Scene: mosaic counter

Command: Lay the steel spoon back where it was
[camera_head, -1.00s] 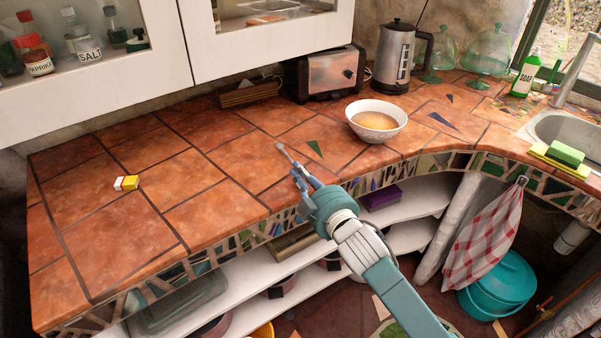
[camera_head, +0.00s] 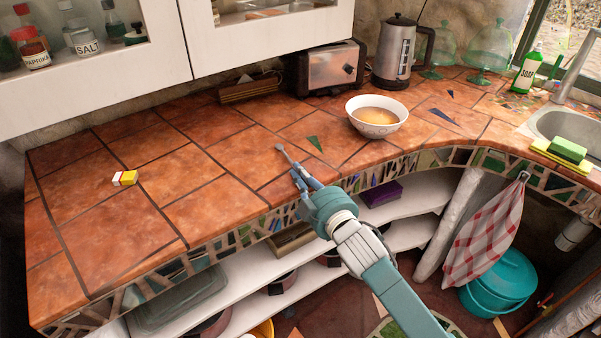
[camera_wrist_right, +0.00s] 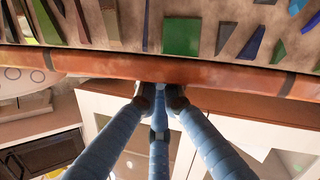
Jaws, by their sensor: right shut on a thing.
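The steel spoon (camera_head: 287,155) is held by my right gripper (camera_head: 301,179) near the front edge of the counter (camera_head: 215,150). Its bowl end points away from me, up and left in the head view, over the terracotta tiles. I cannot tell whether the spoon touches the tiles. In the right wrist view the fingers of my right gripper (camera_wrist_right: 160,92) come together in front of the counter's edge, and the spoon is hidden there. My left gripper is in neither view.
A white bowl of soup (camera_head: 376,116) stands right of the spoon. A toaster (camera_head: 330,68) and a kettle (camera_head: 395,50) stand behind. A small yellow, white and red block (camera_head: 125,178) lies at the left. The tiles between the block and the spoon are clear.

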